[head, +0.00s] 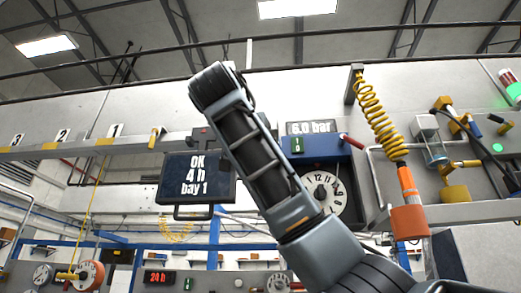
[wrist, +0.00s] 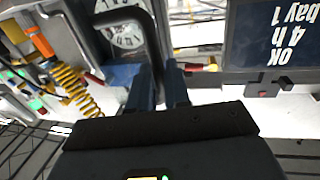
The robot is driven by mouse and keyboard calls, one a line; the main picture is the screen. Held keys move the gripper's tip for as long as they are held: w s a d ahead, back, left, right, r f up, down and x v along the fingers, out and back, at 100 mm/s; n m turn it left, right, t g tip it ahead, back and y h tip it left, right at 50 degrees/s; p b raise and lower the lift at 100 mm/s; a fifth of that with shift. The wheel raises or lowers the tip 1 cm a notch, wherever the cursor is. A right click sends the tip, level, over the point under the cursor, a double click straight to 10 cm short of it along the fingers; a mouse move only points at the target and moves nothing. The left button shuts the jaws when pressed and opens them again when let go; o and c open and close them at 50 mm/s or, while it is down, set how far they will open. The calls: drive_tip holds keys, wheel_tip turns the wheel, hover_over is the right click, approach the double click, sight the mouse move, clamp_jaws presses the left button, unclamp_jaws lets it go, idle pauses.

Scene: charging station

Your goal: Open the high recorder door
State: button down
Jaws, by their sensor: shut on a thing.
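The high recorder is a blue-topped case (head: 297,145) with a round white dial (head: 333,188) in the head view, partly covered by my arm. In the wrist view, which is upside down, its dial (wrist: 125,36) shows at upper left behind a dark curved bar (wrist: 152,28). My gripper (wrist: 160,78) is shut, with its two blue-grey fingers close around the lower end of this bar, which looks like the door's handle or frame. The exact contact is partly hidden between the fingers. My gripper cannot be made out in the head view. I cannot tell whether the door is ajar.
A red-handled part (head: 351,141) juts out at the case's upper right. A yellow coiled hose (head: 376,115) with an orange end hangs to the right. Lower dials (head: 90,275) are further down.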

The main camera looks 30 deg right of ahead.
drive_tip(key=c, duration=1.3)
unclamp_jaws()
drive_tip(key=b+v, duration=0.3)
drive_tip(key=v, duration=0.4)
drive_tip(key=shift+s+a, duration=0.25)
